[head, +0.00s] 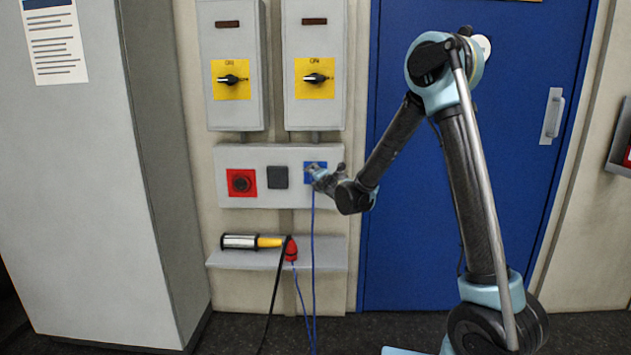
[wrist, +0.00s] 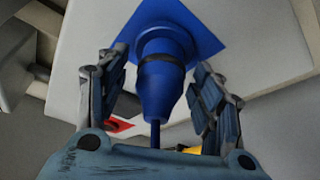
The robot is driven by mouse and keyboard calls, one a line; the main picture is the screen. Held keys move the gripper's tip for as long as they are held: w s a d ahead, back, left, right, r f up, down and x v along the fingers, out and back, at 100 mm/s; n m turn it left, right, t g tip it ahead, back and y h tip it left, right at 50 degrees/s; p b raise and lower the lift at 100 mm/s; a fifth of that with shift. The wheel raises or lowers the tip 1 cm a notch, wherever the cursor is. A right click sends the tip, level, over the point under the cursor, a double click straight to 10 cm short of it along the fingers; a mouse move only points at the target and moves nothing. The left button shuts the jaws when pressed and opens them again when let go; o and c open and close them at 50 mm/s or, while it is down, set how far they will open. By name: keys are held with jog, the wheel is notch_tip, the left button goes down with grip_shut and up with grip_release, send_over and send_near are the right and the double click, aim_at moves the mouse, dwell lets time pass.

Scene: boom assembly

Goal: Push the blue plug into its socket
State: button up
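The blue plug (wrist: 160,88) is in line with the blue socket plate (wrist: 190,28) in the wrist view, its front end against the socket. I cannot tell how deep it sits. Its cable hangs down from it. My gripper (wrist: 156,70) has one finger on each side of the plug, with a visible gap on both sides, so it is open around it. In the head view my gripper (head: 322,178) is at the blue socket plate (head: 309,166) on the right of the grey panel and hides the plug.
A red socket (head: 242,183) and a dark square cover (head: 278,177) are on the same panel. Below, a shelf (head: 222,259) holds a black-and-yellow lamp (head: 242,242) and a red plug (head: 291,251) with hanging cables. Switch boxes (head: 232,110) are above; a blue door (head: 400,240) is to the right.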

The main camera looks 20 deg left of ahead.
jog(key=v, duration=1.2)
jog(key=shift+w+f, duration=0.1)
jog(key=s+d+f+m+g+h, duration=0.15)
jog(key=d+m+h, duration=0.45)
jog(key=d, duration=1)
jog(key=s+d+f+m+g+h, duration=0.1)
jog(key=s+d+m+h, duration=0.2)
jog(key=d+m, duration=0.95)
jog(key=s+d+f+m+g+h, duration=0.1)
jog(key=s+d+f+m+g, duration=0.1)
jog(key=s+d, duration=0.5)
jog(key=s+d+f+m+g, duration=0.2)
jog(key=s+d+f+g, duration=0.1)
jog(key=s+d, duration=0.4)
jog(key=s+d+f+m+g, duration=0.1)
jog(key=s+f+m, duration=0.1)
jog(key=s, duration=0.5)
jog(key=s+d+f+m+g+y, duration=0.1)
jog(key=s+d+f+m+g, duration=0.1)
jog(key=s+m, duration=0.3)
jog(key=s+f, duration=0.1)
jog(key=s, duration=0.2)
